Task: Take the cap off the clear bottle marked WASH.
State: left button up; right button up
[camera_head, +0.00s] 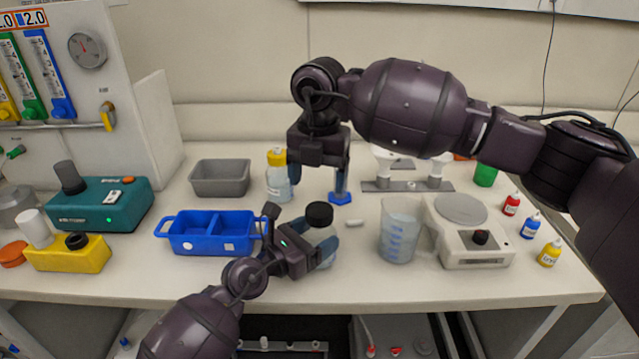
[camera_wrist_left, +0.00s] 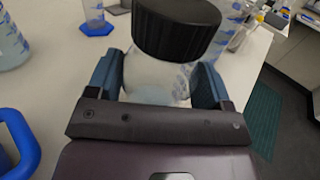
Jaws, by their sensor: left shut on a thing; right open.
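A clear bottle (camera_head: 327,248) with a black cap (camera_head: 319,214) stands upright near the front of the table. My left gripper (camera_head: 322,249) is shut around its body, below the cap. In the left wrist view the black ribbed cap (camera_wrist_left: 178,27) sits on the clear bottle (camera_wrist_left: 158,80) between the left gripper's fingers (camera_wrist_left: 160,85). No WASH label can be read on it. My right gripper (camera_head: 318,186) is open and empty, pointing down behind and above the black cap. A second clear bottle (camera_head: 278,185) with a yellow cap stands left of the right gripper.
A blue divided tray (camera_head: 205,246) lies to the left, with a grey bin (camera_head: 219,178) behind it. A beaker (camera_head: 399,232) and a white balance (camera_head: 476,250) stand to the right. A blue hexagonal base (camera_head: 341,198) is below the right gripper.

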aim_at(320, 209)
jog(key=m, duration=0.6)
jog(key=shift+r+m, duration=0.1)
jog(key=shift+m, duration=0.3)
jog(key=m, duration=0.4)
jog(key=shift+w+d+r, duration=0.1)
jog(key=m, duration=0.3)
jog(key=shift+m, duration=0.4)
jog(key=shift+f, duration=4.05)
